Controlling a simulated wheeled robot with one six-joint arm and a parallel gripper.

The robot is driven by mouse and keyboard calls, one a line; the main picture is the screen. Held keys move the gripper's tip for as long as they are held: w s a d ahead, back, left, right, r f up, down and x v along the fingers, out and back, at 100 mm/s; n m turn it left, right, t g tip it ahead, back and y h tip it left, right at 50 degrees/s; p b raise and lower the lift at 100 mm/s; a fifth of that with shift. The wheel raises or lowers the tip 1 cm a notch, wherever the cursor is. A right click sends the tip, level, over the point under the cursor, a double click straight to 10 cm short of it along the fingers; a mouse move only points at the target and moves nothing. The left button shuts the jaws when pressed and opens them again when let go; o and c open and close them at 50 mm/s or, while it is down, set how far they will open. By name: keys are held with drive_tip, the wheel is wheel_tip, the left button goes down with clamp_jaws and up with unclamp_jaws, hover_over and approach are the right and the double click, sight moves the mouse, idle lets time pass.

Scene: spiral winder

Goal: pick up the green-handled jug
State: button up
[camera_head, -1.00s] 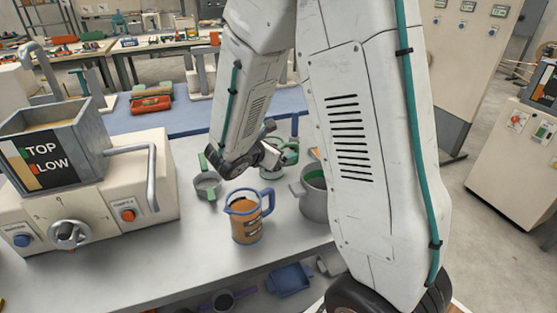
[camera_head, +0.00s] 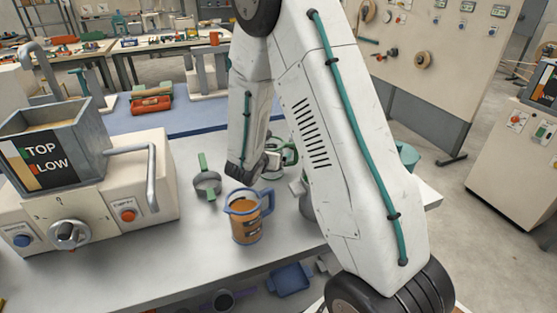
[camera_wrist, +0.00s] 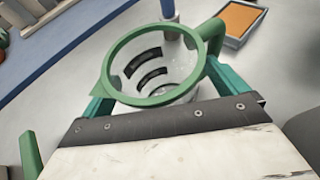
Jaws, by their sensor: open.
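The green-handled jug (camera_wrist: 155,62) fills the middle of the wrist view. It is clear-walled with dark marks, a green rim and a green handle at its upper right, and looks empty. My gripper (camera_wrist: 163,85) is open, with a teal finger on each side of the jug. I cannot tell whether either finger touches it. In the head view the jug (camera_head: 287,153) stands at the back of the grey table, partly hidden by my arm, with my gripper (camera_head: 268,167) right beside it.
A blue-handled jug (camera_head: 246,222) of brown-orange liquid stands in front. A grey piece with a green handle (camera_head: 207,184) stands to its left. A machine with a hopper (camera_head: 50,150) fills the left. An orange-filled tray (camera_wrist: 241,20) lies beyond the jug's handle.

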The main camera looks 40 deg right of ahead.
drive_tip(key=c, duration=1.1)
drive_tip(key=shift+r, duration=0.1)
